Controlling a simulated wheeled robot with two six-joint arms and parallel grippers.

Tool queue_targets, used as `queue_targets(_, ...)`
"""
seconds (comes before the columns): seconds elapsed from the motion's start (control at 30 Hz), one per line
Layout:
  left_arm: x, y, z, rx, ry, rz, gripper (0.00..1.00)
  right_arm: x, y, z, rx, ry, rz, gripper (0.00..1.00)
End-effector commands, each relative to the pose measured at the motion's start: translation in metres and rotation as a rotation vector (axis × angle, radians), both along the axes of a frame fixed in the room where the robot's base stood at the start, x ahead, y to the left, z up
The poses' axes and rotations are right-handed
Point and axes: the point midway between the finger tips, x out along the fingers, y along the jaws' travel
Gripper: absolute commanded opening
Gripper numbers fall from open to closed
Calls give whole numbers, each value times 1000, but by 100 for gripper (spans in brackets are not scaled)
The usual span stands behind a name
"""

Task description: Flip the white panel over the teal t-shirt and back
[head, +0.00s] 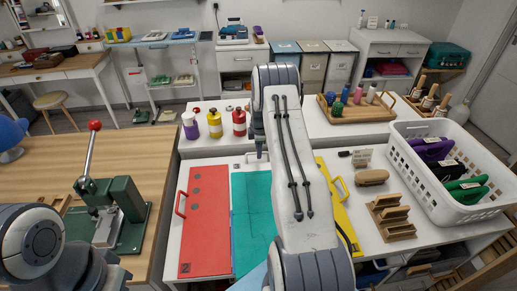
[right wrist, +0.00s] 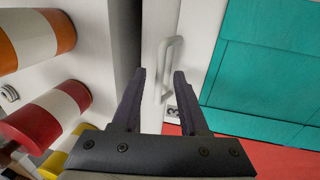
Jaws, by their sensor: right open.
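The teal t-shirt (head: 252,215) lies flat and folded to a rectangle, partly hidden behind my right arm. It also shows in the right wrist view (right wrist: 265,60). The white panel (right wrist: 198,50) shows as a strip beside the shirt, with a white handle (right wrist: 165,65) and a label marked 3 (right wrist: 172,112). In the head view the panel is mostly hidden or blends with the white table. My right gripper (right wrist: 160,74) is open, its fingertips around or just above the handle; I cannot tell the depth. In the head view my right gripper (head: 259,153) points down at the shirt's far edge. My left gripper is out of view.
A red panel (head: 205,220) lies left of the shirt, a yellow panel (head: 340,205) right. Paint-like bottles (head: 214,124) stand behind. A white basket (head: 410,150), wooden stand (head: 390,215) and brush (head: 371,177) are at the right. A green lever press (head: 115,215) stands left.

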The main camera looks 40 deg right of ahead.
Motion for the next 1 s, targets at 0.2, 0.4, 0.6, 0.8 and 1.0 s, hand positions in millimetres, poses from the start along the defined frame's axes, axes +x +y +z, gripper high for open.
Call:
queue_targets(0.2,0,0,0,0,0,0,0,0,0,0,0,0,-1,13)
queue_targets(0.4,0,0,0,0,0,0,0,0,0,0,0,0,-1,0)
queue_targets(0.6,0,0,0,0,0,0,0,0,0,0,0,0,-1,0)
queue_targets(0.8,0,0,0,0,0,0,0,0,0,1,0,0,-1,0)
queue_targets(1.0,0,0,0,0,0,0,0,0,0,1,0,0,-1,0)
